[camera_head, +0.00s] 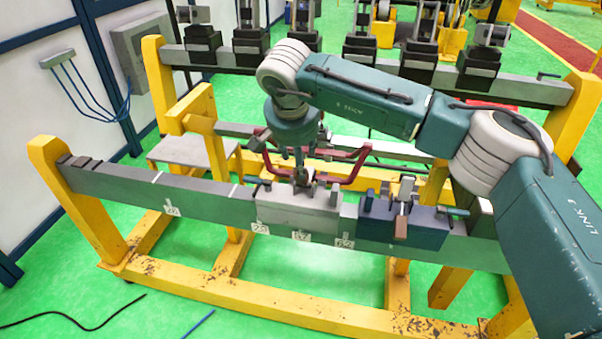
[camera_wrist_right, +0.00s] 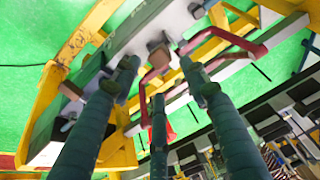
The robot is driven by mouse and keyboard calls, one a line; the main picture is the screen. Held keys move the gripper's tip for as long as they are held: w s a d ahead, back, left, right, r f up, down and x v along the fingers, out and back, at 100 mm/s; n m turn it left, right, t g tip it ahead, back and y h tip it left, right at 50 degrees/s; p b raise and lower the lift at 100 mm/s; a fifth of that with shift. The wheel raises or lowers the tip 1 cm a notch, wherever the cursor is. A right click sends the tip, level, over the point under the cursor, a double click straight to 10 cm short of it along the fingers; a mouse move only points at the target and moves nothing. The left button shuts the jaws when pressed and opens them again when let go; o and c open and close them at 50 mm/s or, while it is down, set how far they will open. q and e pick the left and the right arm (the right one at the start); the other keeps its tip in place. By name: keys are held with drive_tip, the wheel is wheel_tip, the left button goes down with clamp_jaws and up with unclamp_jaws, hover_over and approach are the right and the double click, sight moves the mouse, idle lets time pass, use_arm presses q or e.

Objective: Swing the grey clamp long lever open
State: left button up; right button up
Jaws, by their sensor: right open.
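The grey clamp (camera_head: 290,212) sits on the long grey beam (camera_head: 120,188), near its middle. Its long lever, with a brownish end, shows in the right wrist view (camera_wrist_right: 158,54) among my fingertips. My right gripper (camera_head: 299,168) is directly above the grey clamp, pointing down. In the right wrist view my right gripper (camera_wrist_right: 158,72) has its three fingers spread apart around the lever end. I cannot tell whether any finger touches it. The gripper partly hides the lever in the head view. My left gripper is not in view.
A blue clamp (camera_head: 405,220) with a brown-ended lever is just right of the grey clamp. Red curved handles (camera_head: 352,168) stand behind the grey clamp, close to my fingers. A yellow frame (camera_head: 75,205) carries the beam. Another beam with several dark clamps is behind.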

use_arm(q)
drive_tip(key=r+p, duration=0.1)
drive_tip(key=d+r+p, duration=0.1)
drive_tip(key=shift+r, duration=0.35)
use_arm(e)
drive_tip(key=x, duration=0.9)
drive_tip(key=shift+a, duration=0.1)
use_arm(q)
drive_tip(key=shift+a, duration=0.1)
use_arm(e)
clamp_jaws()
